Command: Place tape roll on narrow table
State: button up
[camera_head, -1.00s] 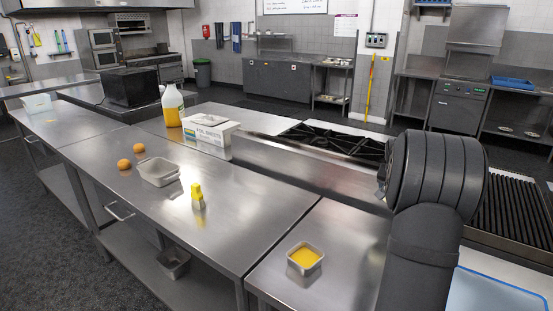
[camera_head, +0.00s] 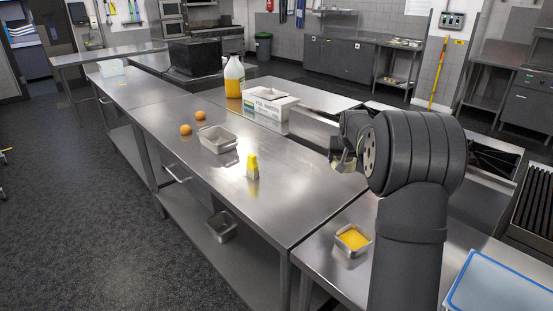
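My gripper (camera_head: 345,160) is partly in view beside my dark arm, above the right part of the long steel table. Pale and dark parts show at its tip; they are too small to tell whether it is open or shut, or whether it holds anything. I cannot make out a tape roll. The long steel table (camera_head: 255,215) has several items on it. A smaller steel table (camera_head: 320,250) adjoins its right end. I cannot tell which table is the narrow one.
Two orange balls (camera_head: 186,129), a metal pan (camera_head: 218,139) and a yellow-topped item (camera_head: 252,167) stand on the long table. A yellow jug (camera_head: 234,78) and white box (camera_head: 271,103) are behind. A tray with yellow content (camera_head: 353,240) is near my arm.

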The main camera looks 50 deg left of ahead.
jog(key=s+a+f, duration=0.1)
jog(key=a+f, duration=0.1)
jog(key=a, duration=0.1)
jog(key=s+a+f, duration=0.1)
jog(key=a+f, duration=0.1)
jog(key=a, duration=0.2)
jog(key=s+a+f, duration=0.1)
jog(key=a+f, duration=0.2)
jog(key=shift+a, duration=0.4)
jog(key=shift+f, duration=1.95)
jog(key=shift+f, duration=0.1)
jog(key=o, duration=1)
jog(key=shift+s+r, duration=0.1)
jog(key=shift+r, duration=0.3)
jog(key=v, duration=1.1)
jog(key=shift+d, duration=0.2)
jog(key=shift+s+r, duration=0.1)
jog(key=shift+r, duration=0.05)
